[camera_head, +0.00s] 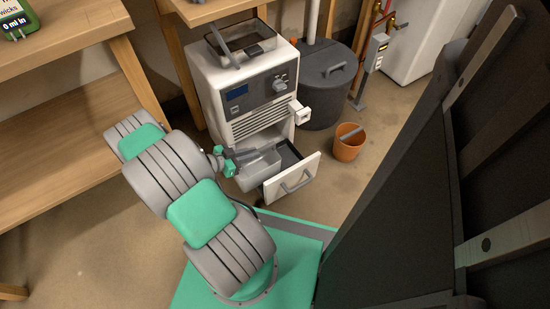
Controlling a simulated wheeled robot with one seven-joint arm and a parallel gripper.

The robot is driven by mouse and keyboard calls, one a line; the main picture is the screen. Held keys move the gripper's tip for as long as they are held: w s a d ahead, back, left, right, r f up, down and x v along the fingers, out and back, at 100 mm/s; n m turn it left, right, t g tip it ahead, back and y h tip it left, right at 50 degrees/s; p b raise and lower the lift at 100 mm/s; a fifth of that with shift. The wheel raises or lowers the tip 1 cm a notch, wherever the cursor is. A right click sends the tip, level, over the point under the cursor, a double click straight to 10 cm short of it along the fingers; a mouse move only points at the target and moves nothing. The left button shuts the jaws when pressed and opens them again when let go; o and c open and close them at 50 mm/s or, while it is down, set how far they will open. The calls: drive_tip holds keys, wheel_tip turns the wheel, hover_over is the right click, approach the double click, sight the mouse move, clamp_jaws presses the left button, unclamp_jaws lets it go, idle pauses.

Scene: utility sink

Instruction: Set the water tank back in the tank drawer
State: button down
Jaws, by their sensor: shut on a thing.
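The white machine (208,82) stands on the floor with its tank drawer (292,181) pulled out at the bottom front. The drawer has a white front with a grey handle and a dark inside. The water tank (262,165), a translucent grey box, is at the left part of the drawer opening. I cannot tell whether it rests on the drawer floor or is just above it. My gripper (244,156) reaches in from the left and is shut on the tank near its top. Its fingertips are small and partly merge with the tank.
A dark lidded round bin (328,92) stands right of the machine. A terracotta pot (348,144) stands on the floor right of the drawer. A wooden bench (62,60) is at the left. A large dark panel (410,200) fills the right foreground. Floor right of the drawer is partly clear.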

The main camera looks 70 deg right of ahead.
drive_tip(key=b, duration=0.3)
hover_over(274, 152)
drive_tip(key=f+b, duration=0.1)
drive_tip(key=f, duration=0.2)
drive_tip(key=f+b, duration=0.2)
drive_tip(key=f, duration=0.2)
drive_tip(key=shift+s+d+f, duration=0.15)
drive_tip(key=shift+s+d, duration=0.05)
drive_tip(key=c, duration=1.4)
unclamp_jaws()
drive_tip(key=shift+w+r, duration=0.1)
drive_tip(key=shift+r, duration=0.1)
drive_tip(key=p+v, duration=0.4)
drive_tip(key=v, duration=0.7)
drive_tip(key=shift+w+a+r, duration=0.1)
drive_tip(key=shift+a, duration=0.05)
drive_tip(key=shift+w+a, duration=0.2)
drive_tip(key=shift+a, duration=0.1)
